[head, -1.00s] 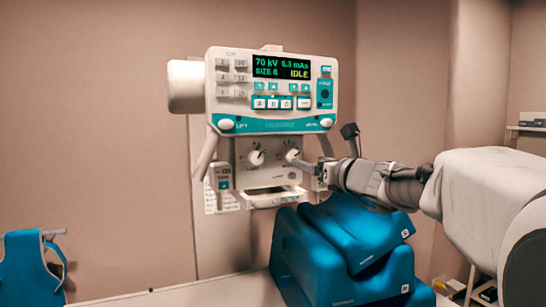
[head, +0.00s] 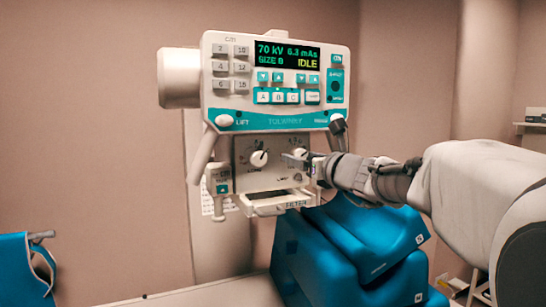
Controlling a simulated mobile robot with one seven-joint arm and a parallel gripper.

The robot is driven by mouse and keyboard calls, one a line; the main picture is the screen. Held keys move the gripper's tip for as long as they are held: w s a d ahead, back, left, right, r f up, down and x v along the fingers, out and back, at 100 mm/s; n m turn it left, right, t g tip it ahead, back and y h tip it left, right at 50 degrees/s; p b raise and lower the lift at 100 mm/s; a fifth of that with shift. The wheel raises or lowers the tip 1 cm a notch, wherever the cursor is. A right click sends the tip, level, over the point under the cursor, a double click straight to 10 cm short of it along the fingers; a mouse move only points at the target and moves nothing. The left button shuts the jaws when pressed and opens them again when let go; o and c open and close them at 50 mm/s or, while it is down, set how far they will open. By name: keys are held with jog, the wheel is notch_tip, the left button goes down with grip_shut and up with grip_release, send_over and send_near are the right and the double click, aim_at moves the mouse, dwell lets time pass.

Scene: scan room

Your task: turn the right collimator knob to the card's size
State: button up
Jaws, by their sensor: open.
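The collimator box below the console carries two white knobs: the left knob (head: 258,158) and the right knob (head: 299,153). My gripper (head: 303,160) is open, with its fingers at the right knob and partly over it. I cannot tell whether they touch the knob or stand just in front of it. The right knob's pointer and scale are too small and too covered to read. The console screen (head: 287,55) shows 70 kV, an mAs value, a small SIZE figure and IDLE. A pale sheet (head: 207,204) shows partly behind the unit; its print is unreadable.
A white tray or rail (head: 278,203) juts out below the collimator box. A teal-and-white handset (head: 219,180) hangs at its left. Large blue cushions (head: 345,240) stand below my arm. A blue apron (head: 22,265) hangs at the lower left.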

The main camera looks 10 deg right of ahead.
jog(key=shift+c, duration=0.3)
grip_shut()
jog(key=shift+f+n+b, duration=0.1)
jog(key=shift+n+b, duration=0.3)
jog(key=shift+b, duration=0.25)
jog(key=shift+n+b, duration=4.75)
jog(key=shift+n, duration=0.15)
jog(key=shift+r, duration=0.2)
